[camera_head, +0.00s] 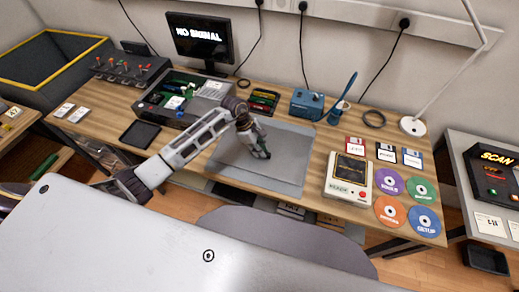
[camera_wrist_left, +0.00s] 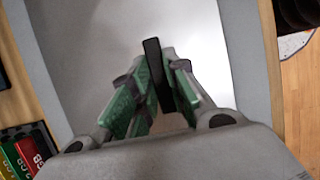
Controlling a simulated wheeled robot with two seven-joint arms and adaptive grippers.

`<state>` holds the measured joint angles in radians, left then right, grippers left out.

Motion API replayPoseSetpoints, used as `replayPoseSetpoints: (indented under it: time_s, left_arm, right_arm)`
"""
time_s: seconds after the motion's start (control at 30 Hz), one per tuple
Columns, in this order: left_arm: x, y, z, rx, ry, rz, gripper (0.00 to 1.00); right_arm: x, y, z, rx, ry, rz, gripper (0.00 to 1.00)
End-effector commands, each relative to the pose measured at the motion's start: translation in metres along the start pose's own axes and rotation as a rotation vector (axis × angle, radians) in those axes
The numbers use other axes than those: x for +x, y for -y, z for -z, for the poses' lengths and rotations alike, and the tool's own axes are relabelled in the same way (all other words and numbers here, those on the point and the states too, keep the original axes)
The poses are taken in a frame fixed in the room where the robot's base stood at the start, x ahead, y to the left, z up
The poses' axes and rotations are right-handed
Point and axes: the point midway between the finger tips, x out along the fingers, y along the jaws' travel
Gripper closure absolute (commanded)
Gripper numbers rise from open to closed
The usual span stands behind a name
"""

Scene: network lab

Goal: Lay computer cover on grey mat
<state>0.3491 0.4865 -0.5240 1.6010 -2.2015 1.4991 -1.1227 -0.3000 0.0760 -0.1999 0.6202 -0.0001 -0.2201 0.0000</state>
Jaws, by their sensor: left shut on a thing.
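The computer cover (camera_head: 285,153) is a flat, light grey panel over the grey mat (camera_head: 293,127) in the middle of the table. My left gripper (camera_head: 262,152) points down over the cover and is shut on its dark handle. In the left wrist view, the green-padded fingers (camera_wrist_left: 157,85) pinch this upright black handle, with the pale cover (camera_wrist_left: 205,35) beneath. A strip of the darker mat (camera_wrist_left: 248,55) shows beside it. I cannot tell whether the cover touches the mat or is slightly above it. My right gripper is not in view.
The open computer case (camera_head: 205,90) stands behind left, near the monitor (camera_head: 200,38). A small black tray (camera_head: 140,134) lies left. A cream meter (camera_head: 348,178), floppy disks and several discs (camera_head: 390,212) occupy the right.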

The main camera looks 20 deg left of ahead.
Motion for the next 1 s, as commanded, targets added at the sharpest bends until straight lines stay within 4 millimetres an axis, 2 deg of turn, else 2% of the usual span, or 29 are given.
replayPoseSetpoints:
  time_s: [0.1,0.13,0.3,0.8,1.0]
  left_arm:
    - [0.001,-0.001,0.001,0.001,0.000,-0.001,1.00]
    - [0.002,0.000,0.001,0.000,-0.001,0.000,0.83]
    - [0.001,0.000,0.001,0.000,0.000,0.000,0.63]
    - [-0.001,0.000,0.000,0.000,0.000,0.000,0.63]
    - [-0.018,-0.001,0.001,0.002,-0.001,-0.002,0.63]
  right_arm:
    - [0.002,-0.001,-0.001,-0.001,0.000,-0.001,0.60]
    - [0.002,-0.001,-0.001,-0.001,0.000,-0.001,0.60]
    - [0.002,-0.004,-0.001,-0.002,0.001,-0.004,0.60]
    - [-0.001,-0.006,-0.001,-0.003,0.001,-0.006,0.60]
    - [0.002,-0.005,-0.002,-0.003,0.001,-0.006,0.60]
